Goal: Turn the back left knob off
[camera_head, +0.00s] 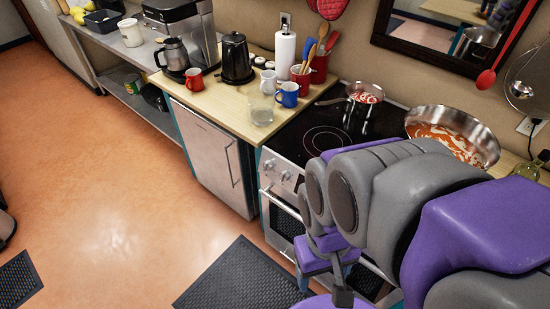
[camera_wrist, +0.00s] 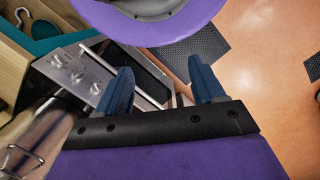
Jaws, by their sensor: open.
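The stove (camera_head: 308,150) has a black glass top and a steel front panel. Small steel knobs (camera_head: 285,176) show at the left of that panel; my arm hides the rest of it. In the wrist view several knobs (camera_wrist: 78,76) sit on the panel, left of my fingers. I cannot tell which one is the back left knob or how it is turned. My gripper (camera_wrist: 162,88) is open, its two blue fingers apart with nothing between them. It is in front of the stove, apart from the knobs.
A small pan (camera_head: 364,96) and a large pan (camera_head: 452,132), both with red sauce, are on or by the stovetop. Mugs, a kettle (camera_head: 236,60) and a glass (camera_head: 260,110) stand on the wooden counter. A dark mat (camera_head: 240,280) lies on the open floor.

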